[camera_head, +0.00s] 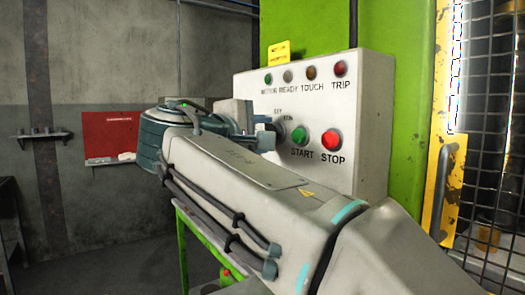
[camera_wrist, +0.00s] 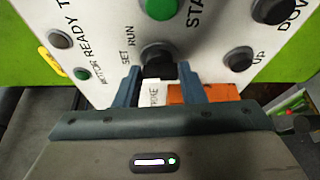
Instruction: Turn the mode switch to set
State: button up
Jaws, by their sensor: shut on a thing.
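The mode switch (camera_wrist: 157,56) is a dark round knob with a black grip on the pale control panel (camera_head: 375,125). The labels SET and RUN stand beside it. My gripper (camera_wrist: 159,72) is shut on the black grip, with one blue-grey finger on each side. In the head view my gripper (camera_head: 262,138) reaches the panel left of the START button, and the switch (camera_head: 280,128) is partly hidden behind it. I cannot tell clearly which label the grip points to.
A green START button (camera_head: 299,137) and a red STOP button (camera_head: 332,139) sit close to the right of the switch. Lamps run along the panel's top. An orange piece (camera_wrist: 203,93) lies close beside one finger. A yellow-framed mesh guard (camera_head: 445,185) stands at right.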

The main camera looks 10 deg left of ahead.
jog(key=shift+f+m+b, duration=0.1)
jog(key=shift+m+b, duration=0.4)
jog(key=shift+b, duration=0.05)
jog(key=o, duration=1)
jog(key=shift+s, duration=0.1)
jog(key=v, duration=1.3)
jog(key=shift+s+a+f, duration=0.15)
jog(key=shift+s, duration=0.15)
